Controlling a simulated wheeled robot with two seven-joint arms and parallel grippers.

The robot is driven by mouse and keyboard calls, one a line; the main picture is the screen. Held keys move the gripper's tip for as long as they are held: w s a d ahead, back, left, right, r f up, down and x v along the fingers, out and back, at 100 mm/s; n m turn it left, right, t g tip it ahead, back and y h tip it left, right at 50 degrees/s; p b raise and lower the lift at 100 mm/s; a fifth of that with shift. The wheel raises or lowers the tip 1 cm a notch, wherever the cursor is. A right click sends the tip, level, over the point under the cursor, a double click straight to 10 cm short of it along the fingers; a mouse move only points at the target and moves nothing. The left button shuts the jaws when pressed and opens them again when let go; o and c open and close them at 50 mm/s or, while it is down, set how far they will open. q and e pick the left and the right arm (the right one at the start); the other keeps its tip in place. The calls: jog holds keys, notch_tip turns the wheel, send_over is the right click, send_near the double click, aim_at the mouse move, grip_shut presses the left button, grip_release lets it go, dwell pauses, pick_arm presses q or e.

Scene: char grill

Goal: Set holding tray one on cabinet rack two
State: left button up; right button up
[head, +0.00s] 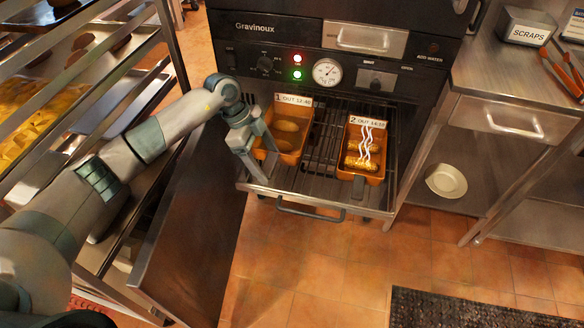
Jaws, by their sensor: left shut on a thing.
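Holding tray one (305,142) is an orange tray tagged "1 OUT 12:40", with several brownish pieces in it. It is at the left of a pulled-out wire rack (322,150) in the dark holding cabinet (290,35). I cannot tell if its base rests on the wires. My left gripper (258,160) is shut on its near left end, and its fingers hide that part. A second orange tray (375,178), tagged "2 OUT 14:10", stands on the right of the rack with steaming golden pieces. I see no rack number. My right gripper is not in view.
A metal tray rack (165,35) with food trays stands at the left, near an open dark door panel (190,225). A steel counter (500,75) with a scraps bin (525,30) is at the right. A white bowl (446,181) sits below it.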

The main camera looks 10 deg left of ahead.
pick_arm(q)
jog(key=shift+f, duration=2.4)
notch_tip(320, 180, down, 4)
jog(key=shift+r, duration=0.1)
jog(key=o, duration=1.4)
jog(key=shift+r, duration=0.1)
jog(key=v, duration=1.1)
jog(key=shift+r, duration=0.35)
